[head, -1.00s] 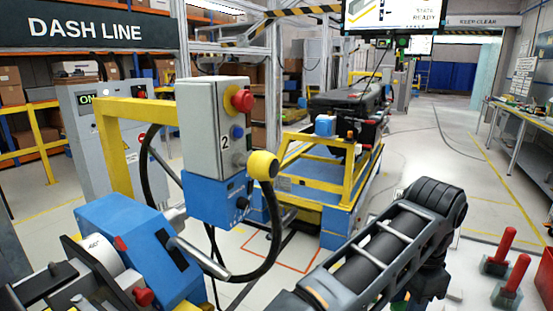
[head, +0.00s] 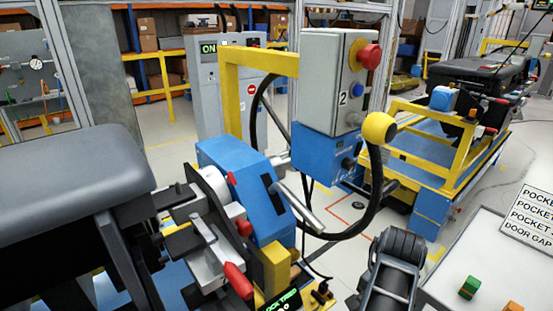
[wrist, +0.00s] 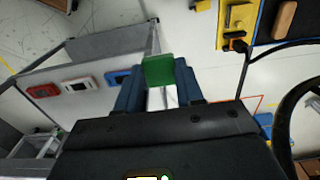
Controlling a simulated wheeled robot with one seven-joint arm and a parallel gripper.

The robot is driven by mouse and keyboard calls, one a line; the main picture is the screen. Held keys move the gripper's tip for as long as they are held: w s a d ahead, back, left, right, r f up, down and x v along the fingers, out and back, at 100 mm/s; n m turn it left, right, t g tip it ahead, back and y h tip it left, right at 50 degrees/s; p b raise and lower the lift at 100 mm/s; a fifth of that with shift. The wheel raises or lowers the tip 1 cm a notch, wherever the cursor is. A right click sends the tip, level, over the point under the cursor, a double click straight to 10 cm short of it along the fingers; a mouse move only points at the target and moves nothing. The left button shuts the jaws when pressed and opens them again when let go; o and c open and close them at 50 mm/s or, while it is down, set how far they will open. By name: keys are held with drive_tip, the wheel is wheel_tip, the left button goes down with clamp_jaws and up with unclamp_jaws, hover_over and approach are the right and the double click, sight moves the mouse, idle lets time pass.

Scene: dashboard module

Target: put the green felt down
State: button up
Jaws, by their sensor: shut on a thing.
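In the wrist view, the green felt (wrist: 158,71) is a small green block. My gripper (wrist: 158,80) has blue fingers closed on its two sides, and the block stands out past the fingertips. Pale floor and a grey edge show behind it, and it appears held clear of any surface.
The wrist view shows a grey panel with red (wrist: 43,90), white-and-red (wrist: 77,86) and blue (wrist: 117,76) pieces. A blue-and-yellow fixture (head: 245,190) and looped black cable stand left of my arm.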

drive_tip(key=shift+s+f, duration=0.2)
drive_tip(key=shift+f, duration=0.1)
wheel_tip(320, 180, down, 10)
drive_tip(key=b, duration=1)
drive_tip(key=shift+r, duration=0.2)
